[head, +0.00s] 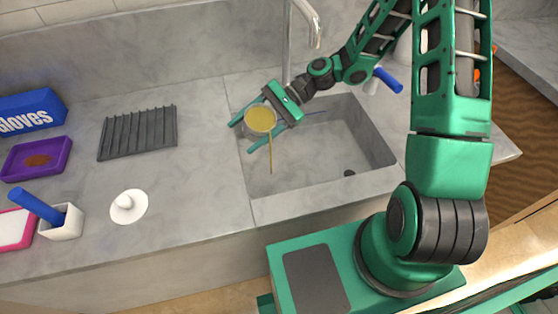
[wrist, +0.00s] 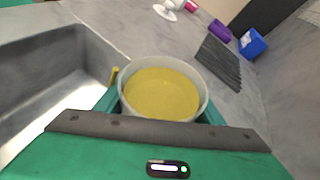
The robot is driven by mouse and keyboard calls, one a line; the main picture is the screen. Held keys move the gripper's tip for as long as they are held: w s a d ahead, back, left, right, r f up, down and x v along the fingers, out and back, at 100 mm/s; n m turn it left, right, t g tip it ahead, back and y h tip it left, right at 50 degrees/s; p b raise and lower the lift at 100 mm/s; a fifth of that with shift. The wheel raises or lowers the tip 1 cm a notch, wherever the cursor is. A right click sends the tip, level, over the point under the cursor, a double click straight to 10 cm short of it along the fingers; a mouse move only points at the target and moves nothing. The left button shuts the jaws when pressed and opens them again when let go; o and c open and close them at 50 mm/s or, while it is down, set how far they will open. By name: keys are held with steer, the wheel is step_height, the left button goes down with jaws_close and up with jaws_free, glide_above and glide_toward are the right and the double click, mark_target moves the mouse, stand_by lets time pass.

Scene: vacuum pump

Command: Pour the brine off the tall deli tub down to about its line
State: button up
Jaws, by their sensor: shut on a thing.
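The deli tub (head: 260,132) is a clear, pale-walled container holding yellow brine (head: 259,117). My gripper (head: 252,132) is shut on the tub and holds it over the left part of the sink (head: 340,165). A thin yellow stream (head: 270,155) falls from the tub's near side toward the sink. In the wrist view the tub (wrist: 206,98) sits between my fingers, with the brine (wrist: 160,92) a little below its rim and a bit of yellow at the left rim (wrist: 114,75). I cannot make out the line on the tub.
A faucet (head: 312,30) stands behind the sink. On the counter to the left are a dark ribbed rack (head: 138,132), a white lid-like disc (head: 129,206), a purple tray (head: 37,157), a blue glove box (head: 30,112) and a white holder (head: 66,223) with a blue-handled tool.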

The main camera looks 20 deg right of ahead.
steer(key=shift+s+d+f+n+t+y+p, duration=0.2)
steer(key=shift+s+f+n+t+y+p, duration=0.1)
steer(key=shift+s+f+n+t+p, duration=0.3)
stand_by(2.5)
steer(key=shift+s+r, duration=0.1)
steer(key=shift+r, duration=0.05)
steer(key=shift+w+a+r+m+g, duration=0.15)
steer(key=shift+w+r+m+g, duration=0.2)
steer(key=shift+w+m+g, duration=0.15)
steer(key=shift+w+a+r+m+g, duration=0.15)
steer(key=shift+w+r+m+g, duration=0.2)
steer(key=shift+w, duration=0.2)
steer(key=shift+w+a+r+m+g+h+b, duration=0.1)
steer(key=shift+w+r+m+g+h+b, duration=0.2)
steer(key=shift+m+b, duration=0.3)
steer(key=shift+w+a+r+m+g+h+b, duration=0.1)
steer(key=shift+w+m+g+h+b, duration=0.2)
steer(key=shift+b, duration=0.45)
